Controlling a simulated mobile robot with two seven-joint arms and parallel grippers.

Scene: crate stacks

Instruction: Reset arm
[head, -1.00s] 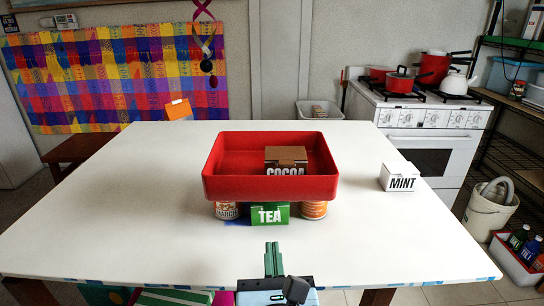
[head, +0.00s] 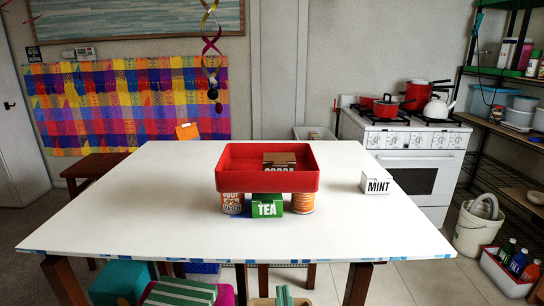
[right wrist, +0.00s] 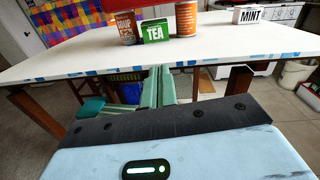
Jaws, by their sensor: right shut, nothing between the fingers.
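My right gripper (head: 284,294) shows at the bottom edge of the head view, below the table's near edge. In the right wrist view its green fingers (right wrist: 156,86) are together with nothing between them. The gripper is apart from everything on the table. A red crate (head: 268,181) rests level on a soup can (head: 233,204), a green TEA box (head: 267,206) and an orange can (head: 303,204). A brown-topped COCOA box (head: 279,159) lies inside it, its lower part hidden by the front wall. My left gripper is not in view.
The white table (head: 130,220) is mostly bare around the stack. A white MINT box (head: 376,184) stands at its right. Under the near edge are a green striped item (head: 180,293) and a teal item (head: 122,280). A stove (head: 415,165) and shelves stand at the right.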

